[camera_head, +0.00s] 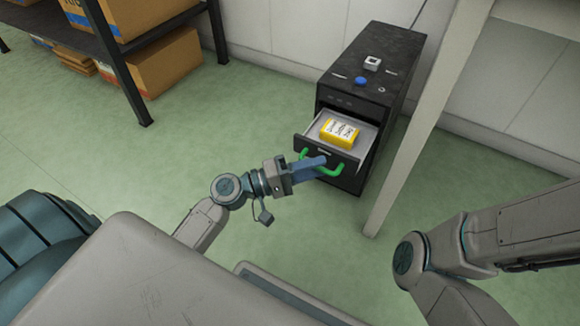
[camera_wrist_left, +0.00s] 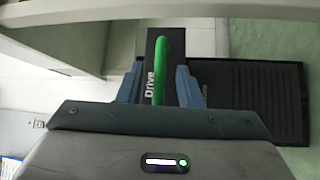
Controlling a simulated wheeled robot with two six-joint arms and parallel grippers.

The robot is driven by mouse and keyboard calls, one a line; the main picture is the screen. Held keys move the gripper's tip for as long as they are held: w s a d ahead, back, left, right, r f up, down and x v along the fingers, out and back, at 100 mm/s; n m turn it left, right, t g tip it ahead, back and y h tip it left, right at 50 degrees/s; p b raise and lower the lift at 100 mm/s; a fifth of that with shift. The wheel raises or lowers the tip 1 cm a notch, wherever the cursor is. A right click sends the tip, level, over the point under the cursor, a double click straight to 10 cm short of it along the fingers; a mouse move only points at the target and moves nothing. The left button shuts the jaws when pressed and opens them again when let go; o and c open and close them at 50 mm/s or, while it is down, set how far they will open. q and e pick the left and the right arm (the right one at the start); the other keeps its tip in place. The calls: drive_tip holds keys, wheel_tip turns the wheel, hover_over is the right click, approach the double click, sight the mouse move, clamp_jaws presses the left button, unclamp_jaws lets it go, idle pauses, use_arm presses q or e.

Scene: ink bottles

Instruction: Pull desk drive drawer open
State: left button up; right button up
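The black desk drive unit (camera_head: 395,50) stands on the floor against the wall. Its drawer (camera_head: 369,146) is out from the body, and a yellow box (camera_head: 339,132) lies inside. The drawer front carries a green handle (camera_head: 331,171); blue fingers hide part of it. My left gripper (camera_head: 314,167) is at this handle. In the left wrist view the green handle (camera_wrist_left: 160,68) passes between the two fingers, with gaps showing on both sides. The word "Drive" shows on the dark drawer front. My right gripper is outside the frame; only its arm shows at right.
A small white device (camera_head: 372,64) and a blue round item (camera_head: 361,80) sit on top of the unit. A pale table leg (camera_head: 420,130) stands close to its right. A shelf with cardboard boxes (camera_head: 165,62) is at upper left. Green floor between is clear.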

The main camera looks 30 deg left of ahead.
use_arm(q)
drive_tip(key=p+v, duration=0.1)
drive_tip(key=v, duration=0.8)
drive_tip(key=shift+s+a, duration=0.25)
drive_tip(key=shift+a, duration=0.05)
